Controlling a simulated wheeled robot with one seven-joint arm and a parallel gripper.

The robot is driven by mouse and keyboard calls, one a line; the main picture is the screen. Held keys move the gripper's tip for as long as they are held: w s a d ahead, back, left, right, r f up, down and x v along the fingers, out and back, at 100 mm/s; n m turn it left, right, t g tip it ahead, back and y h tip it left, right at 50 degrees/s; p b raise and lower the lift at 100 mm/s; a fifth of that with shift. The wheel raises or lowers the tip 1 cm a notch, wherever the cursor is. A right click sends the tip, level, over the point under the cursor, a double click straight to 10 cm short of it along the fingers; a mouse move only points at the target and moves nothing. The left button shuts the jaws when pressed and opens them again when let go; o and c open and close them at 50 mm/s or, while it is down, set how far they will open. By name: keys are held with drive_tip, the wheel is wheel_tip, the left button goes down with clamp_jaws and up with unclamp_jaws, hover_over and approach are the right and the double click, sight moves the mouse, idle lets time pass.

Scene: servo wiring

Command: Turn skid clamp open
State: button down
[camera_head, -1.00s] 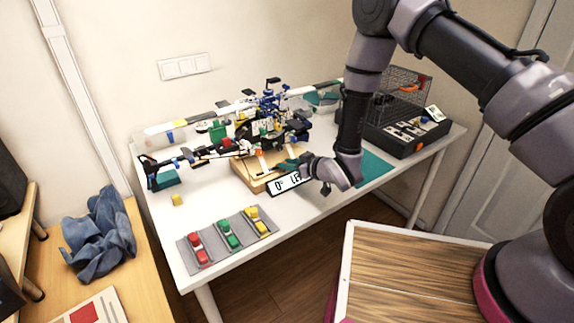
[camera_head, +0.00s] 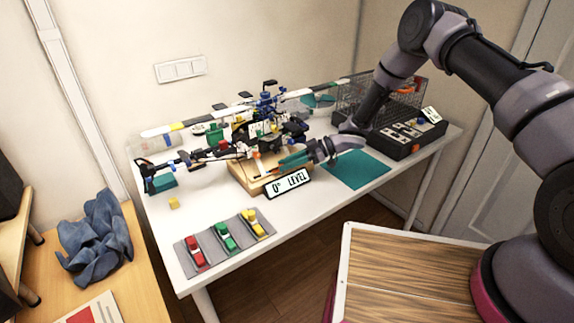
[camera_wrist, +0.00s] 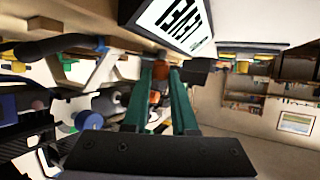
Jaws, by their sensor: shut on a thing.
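A model helicopter (camera_head: 265,128) stands on a light wooden base (camera_head: 247,180) on the white table. My gripper (camera_head: 281,161) reaches in from the right, low over the base, under the helicopter. In the wrist view its two teal fingers (camera_wrist: 161,84) are close together, shut on a small orange part (camera_wrist: 158,72) at their tips. This part appears to be the skid clamp. The fingers hide most of it, so its turn angle cannot be told. In the head view the clamp is too small to make out.
A "0° LEVEL" sign (camera_head: 288,184) stands at the base's front, close below my gripper. A teal mat (camera_head: 358,170) and black equipment box (camera_head: 408,138) are to the right. Red, green and yellow items lie on a grey mat (camera_head: 208,262) at the front left.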

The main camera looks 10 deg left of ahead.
drive_tip(key=shift+w+a+n+g+h, duration=0.15)
drive_tip(key=shift+n+g+h, duration=0.25)
drive_tip(key=shift+n+g, duration=0.35)
drive_tip(key=shift+w+n+g+h, duration=0.15)
drive_tip(key=shift+n+g+h, duration=0.25)
drive_tip(key=shift+n+g, duration=0.35)
drive_tip(key=shift+r+g, duration=0.1)
drive_tip(key=shift+g, duration=0.2)
drive_tip(key=c, duration=0.7)
unclamp_jaws()
drive_tip(key=v, duration=1)
drive_tip(key=shift+w+r, duration=0.2)
